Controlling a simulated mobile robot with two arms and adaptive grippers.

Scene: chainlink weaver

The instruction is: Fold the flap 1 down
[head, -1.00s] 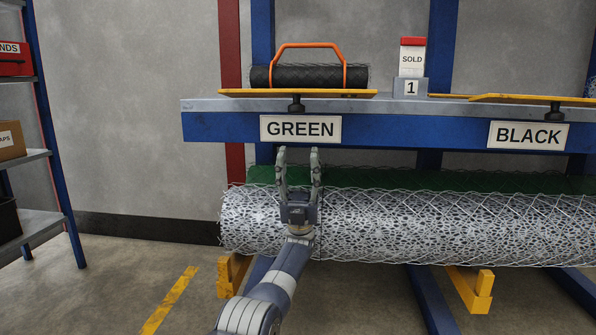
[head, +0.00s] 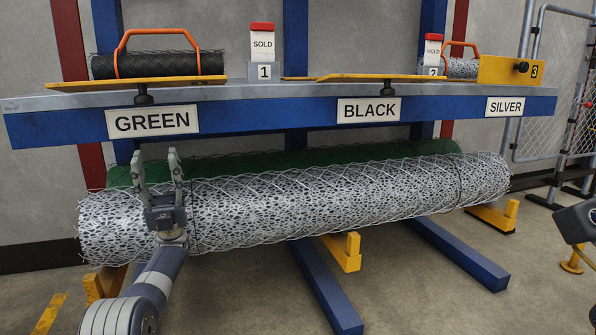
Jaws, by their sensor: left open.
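A small grey block marked 1 (head: 264,72) stands on the beam ledge. Above it a white SOLD card with a red top (head: 262,42) stands upright; this looks like flap 1. My left gripper (head: 157,162) is open and empty, its two fingers pointing up. It is in front of the near end of the silver mesh roll, below the GREEN sign, lower than the card and to its left.
A yellow plate (head: 100,85) carries a dark roll with an orange handle (head: 160,64) left of the card. A HOLD card on block 2 (head: 433,48) and a yellow panel marked 3 (head: 510,70) stand farther right. The blue beam (head: 270,115) overhangs the mesh roll (head: 330,195).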

